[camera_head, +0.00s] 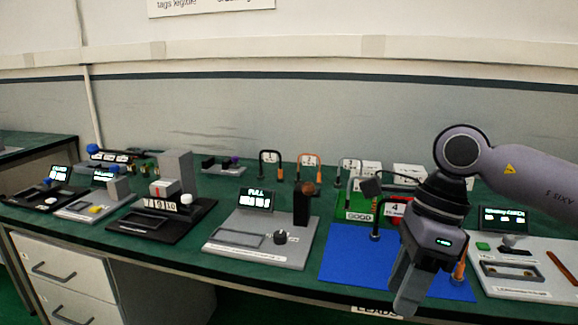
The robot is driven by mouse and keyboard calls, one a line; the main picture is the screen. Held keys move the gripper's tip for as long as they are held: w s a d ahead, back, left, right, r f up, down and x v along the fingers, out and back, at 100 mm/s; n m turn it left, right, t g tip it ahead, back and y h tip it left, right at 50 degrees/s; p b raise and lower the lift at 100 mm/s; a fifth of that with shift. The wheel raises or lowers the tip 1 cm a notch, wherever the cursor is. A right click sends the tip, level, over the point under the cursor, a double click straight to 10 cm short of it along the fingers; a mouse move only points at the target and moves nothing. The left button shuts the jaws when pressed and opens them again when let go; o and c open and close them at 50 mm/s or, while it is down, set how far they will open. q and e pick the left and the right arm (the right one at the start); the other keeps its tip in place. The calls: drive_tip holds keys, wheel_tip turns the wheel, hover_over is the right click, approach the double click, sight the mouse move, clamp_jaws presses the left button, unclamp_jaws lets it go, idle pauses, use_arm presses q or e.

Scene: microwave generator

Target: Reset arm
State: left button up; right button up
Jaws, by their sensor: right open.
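My right arm comes in from the right, and my right gripper (414,282) hangs down over the blue mat (345,262) at the bench's front. Its fingers point down and toward the front edge, with nothing seen between them. An orange-handled hook (460,266) shows just right of the gripper, partly hidden; I cannot tell if they touch. A black hook (375,230) stands left of the gripper on the mat. My left gripper is not in view.
A grey device with a "FULL" display (257,200) stands left of the mat. Another display device (520,280) stands to the right. A green "GOOD" bin (359,205) and a red bin (396,210) are behind. More devices fill the left of the green bench (130,245).

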drive_tip(key=s+a+m+g+y+p, duration=0.1)
drive_tip(key=s+a+m+g+y, duration=0.1)
drive_tip(key=s+a+y, duration=0.5)
drive_tip(key=s+a+m+g+y+p, duration=0.1)
drive_tip(key=a+m+g+y, duration=0.15)
drive_tip(key=a+y, duration=0.6)
drive_tip(key=w+d+f+m+t+p, duration=0.1)
drive_tip(key=w+m+t, duration=0.3)
drive_tip(key=m+t, duration=0.65)
drive_tip(key=w+d+f+m+t+p, duration=0.15)
drive_tip(key=w+m+t, duration=0.25)
drive_tip(key=m+t, duration=0.65)
drive_tip(key=d+f+m+t+h, duration=0.2)
drive_tip(key=d+f+m+h, duration=0.6)
drive_tip(key=m, duration=0.6)
drive_tip(key=s+d+f+m+g+h, duration=0.3)
drive_tip(key=s+f, duration=0.4)
drive_tip(key=f, duration=0.3)
drive_tip(key=s+d+f+m+g+h+p, duration=0.1)
drive_tip(key=s+d+f+m+g+h, duration=0.2)
drive_tip(key=f, duration=0.7)
drive_tip(key=s+d+m+h, duration=0.2)
drive_tip(key=s+d+m, duration=0.1)
drive_tip(key=s+m, duration=0.1)
drive_tip(key=shift+d, duration=0.3)
